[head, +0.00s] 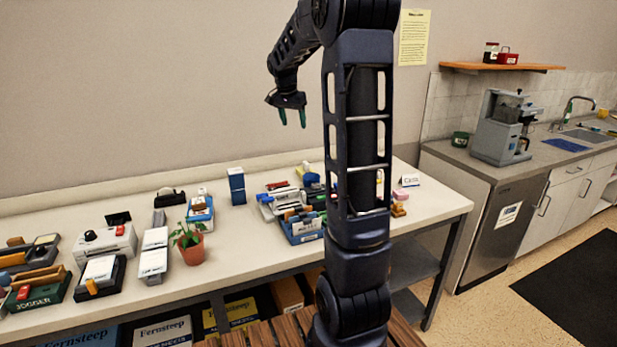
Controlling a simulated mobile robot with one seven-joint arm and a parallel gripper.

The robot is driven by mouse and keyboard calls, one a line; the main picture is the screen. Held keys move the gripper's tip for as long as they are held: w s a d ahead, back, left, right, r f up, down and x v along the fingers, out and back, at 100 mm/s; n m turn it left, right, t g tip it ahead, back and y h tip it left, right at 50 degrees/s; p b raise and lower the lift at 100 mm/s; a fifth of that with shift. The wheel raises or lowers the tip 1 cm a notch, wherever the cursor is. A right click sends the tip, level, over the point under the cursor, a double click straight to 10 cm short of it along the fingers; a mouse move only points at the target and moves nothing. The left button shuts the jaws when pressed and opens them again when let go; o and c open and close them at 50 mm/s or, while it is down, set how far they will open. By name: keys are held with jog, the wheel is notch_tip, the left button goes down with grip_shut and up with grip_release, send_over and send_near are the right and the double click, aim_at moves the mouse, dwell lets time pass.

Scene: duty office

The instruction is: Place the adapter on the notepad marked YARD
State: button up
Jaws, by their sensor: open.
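My gripper (292,117) hangs high above the back of the long table, fingers pointing down, open and empty. It is well apart from everything on the table. I cannot pick out the adapter for certain among the small items. White pads or paper stacks (153,262) lie left of the plant; their lettering is too small to read, so I cannot tell which is marked YARD. My arm hides part of the table's right half.
The long table (240,262) is crowded. A potted plant (191,249), a blue box (236,186) and a blue tray (303,232) of small items stand on it. A green tray (42,290) is at far left. A counter with a coffee machine (503,128) is right.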

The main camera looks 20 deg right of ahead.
jog(key=s+a+f+n+t, duration=0.1)
jog(key=s+a+n, duration=0.2)
jog(key=s, duration=0.9)
jog(key=s+a+f+n+y, duration=0.1)
jog(key=s+a+f+n, duration=0.1)
jog(key=s, duration=1)
jog(key=s+a+f+n+t+y, duration=0.1)
jog(key=s+a+n, duration=0.3)
jog(key=s, duration=0.7)
jog(key=shift+s+f+n+t, duration=0.3)
jog(key=shift+s+n, duration=0.1)
jog(key=shift+n, duration=0.2)
